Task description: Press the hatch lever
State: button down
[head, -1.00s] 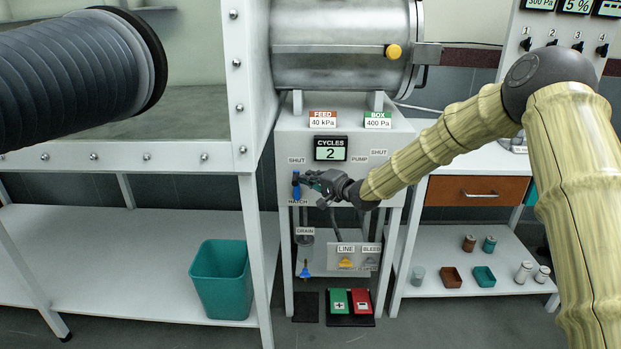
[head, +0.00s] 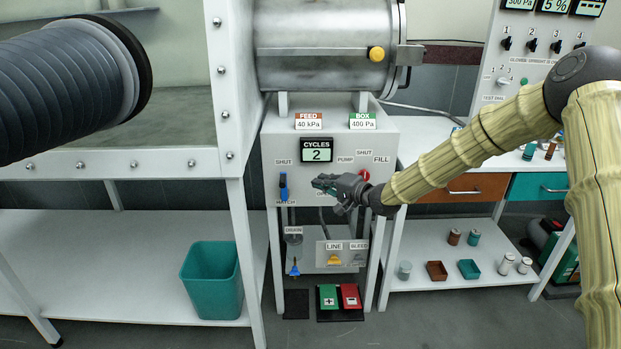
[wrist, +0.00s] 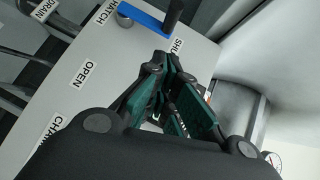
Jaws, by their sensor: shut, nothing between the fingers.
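The hatch lever (head: 283,189) is blue with a dark handle, on the left of the grey cabinet front above the HATCH label. It stands upright, its handle end toward the SHUT label. It also shows in the wrist view as a blue bar with a black handle (wrist: 146,20). My gripper (head: 317,183) is shut and empty, to the right of the lever with a visible gap. In the wrist view my gripper (wrist: 165,68) has its dark, green-padded fingers below the lever in the picture.
A CYCLES display (head: 316,150) reading 2 is above. A DRAIN valve with a blue handle (head: 294,269) and green and red pedals (head: 339,297) are lower down. A frame post (head: 240,250) stands left.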

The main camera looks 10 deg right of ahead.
jog(key=shift+v, duration=2.05)
jog(key=shift+f, duration=0.1)
jog(key=s+a+f+n+g+h, duration=0.2)
jog(key=s+f+g, duration=0.1)
jog(key=s+f, duration=1.05)
jog(key=s+a+f+n+g+h, duration=0.1)
jog(key=s+a+f+g+h, duration=0.15)
jog(key=s+f, duration=1.15)
jog(key=s+d+f+n+g+h, duration=0.2)
jog(key=s+d+f+g, duration=0.15)
jog(key=s, duration=0.75)
jog(key=s+d+f+n+g+h, duration=0.15)
jog(key=s+f, duration=0.35)
jog(key=s, duration=0.5)
jog(key=s+d+f+n+g+h, duration=0.25)
jog(key=s+d+f, duration=0.2)
jog(key=s, duration=0.65)
notch_tip(320, 180, up, 12)
jog(key=p, duration=1.3)
jog(key=shift+w+a+r+m+y, duration=0.25)
jog(key=shift+w+a+m+y, duration=0.1)
jog(key=shift+w+m+y, duration=0.1)
